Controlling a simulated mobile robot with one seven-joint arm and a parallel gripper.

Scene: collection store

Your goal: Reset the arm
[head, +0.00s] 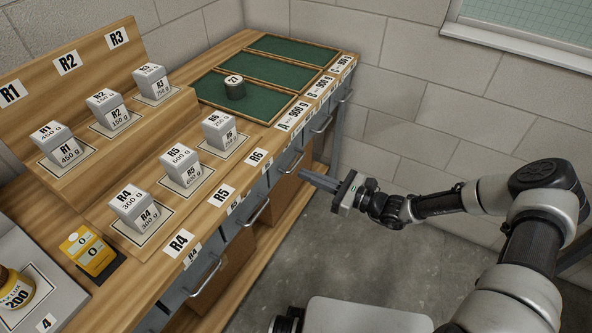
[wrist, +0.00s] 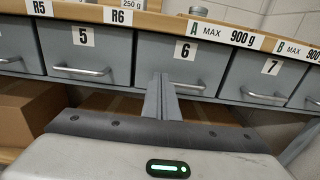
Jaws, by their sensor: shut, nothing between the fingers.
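My gripper (head: 320,182) is at the right of the head view, out in the free air in front of the bench. Its fingers point left toward the bench front. In the wrist view the two fingers (wrist: 160,98) lie together, shut with nothing between them. Behind them is the grey drawer marked 6 (wrist: 185,62), apart from the fingers as far as I can tell. My arm reaches in from the right, bent at the elbow.
The wooden bench holds several grey weight blocks (head: 182,167) on marked spots. A dark round weight marked 27 (head: 235,87) stands in a green tray (head: 262,104). A yellow display (head: 90,250) sits front left. Drawer handles (head: 207,275) stick out. Grey floor (head: 290,250) is clear.

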